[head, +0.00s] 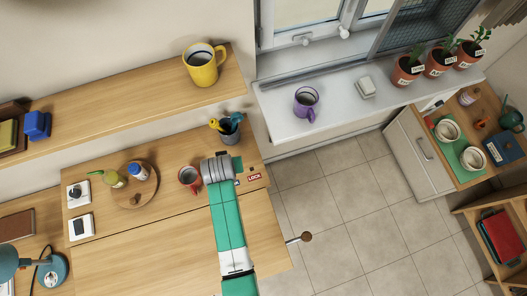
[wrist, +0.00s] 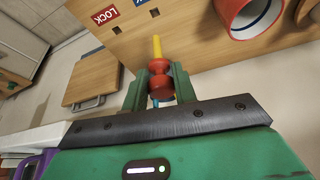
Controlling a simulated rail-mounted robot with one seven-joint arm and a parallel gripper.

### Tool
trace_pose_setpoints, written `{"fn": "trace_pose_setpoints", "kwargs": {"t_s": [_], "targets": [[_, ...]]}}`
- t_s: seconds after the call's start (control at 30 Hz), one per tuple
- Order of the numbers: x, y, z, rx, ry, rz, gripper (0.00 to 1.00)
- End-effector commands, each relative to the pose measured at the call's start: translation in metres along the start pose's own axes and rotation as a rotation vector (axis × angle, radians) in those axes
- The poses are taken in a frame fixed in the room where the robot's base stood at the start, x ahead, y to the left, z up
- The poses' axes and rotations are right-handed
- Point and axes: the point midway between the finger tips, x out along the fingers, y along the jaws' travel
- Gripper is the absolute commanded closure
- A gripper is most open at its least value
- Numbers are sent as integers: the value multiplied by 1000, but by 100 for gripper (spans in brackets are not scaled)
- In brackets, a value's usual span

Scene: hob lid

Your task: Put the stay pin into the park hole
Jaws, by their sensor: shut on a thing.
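The stay pin (wrist: 158,66), with a red body and a yellow tip, is between the green fingers of my gripper (wrist: 159,76) in the wrist view. My gripper is shut on its red body, and the yellow tip points away from the gripper towards the wooden board. A small dark hole (wrist: 155,12) shows in the board beyond the tip, near a blue label (wrist: 140,2) and a red LOCK label (wrist: 105,16). The tip appears apart from the hole. In the head view, my arm covers the pin and the hole; the LOCK label (head: 254,177) shows beside it.
A red mug (head: 190,178) stands close to my gripper and also shows in the wrist view (wrist: 250,18). A grey cup of utensils (head: 229,127) stands behind. A round board with bottles (head: 150,190) is at left. A knobbed rod (head: 305,237) sticks out at the worktop's right edge.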

Motion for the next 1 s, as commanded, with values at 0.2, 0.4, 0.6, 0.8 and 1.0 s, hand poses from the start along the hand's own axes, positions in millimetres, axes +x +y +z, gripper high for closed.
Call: {"fn": "trace_pose_setpoints", "kwargs": {"t_s": [0.2,0.4,0.6,0.8,1.0], "targets": [[0,-5,1,-6,0,-3,94],[-1,-4,0,-6,0,-2,94],[11,-4,6,-6,-1,-2,94],[32,-4,14,-6,0,-2,94],[51,-4,22,-5,-1,-2,94]]}}
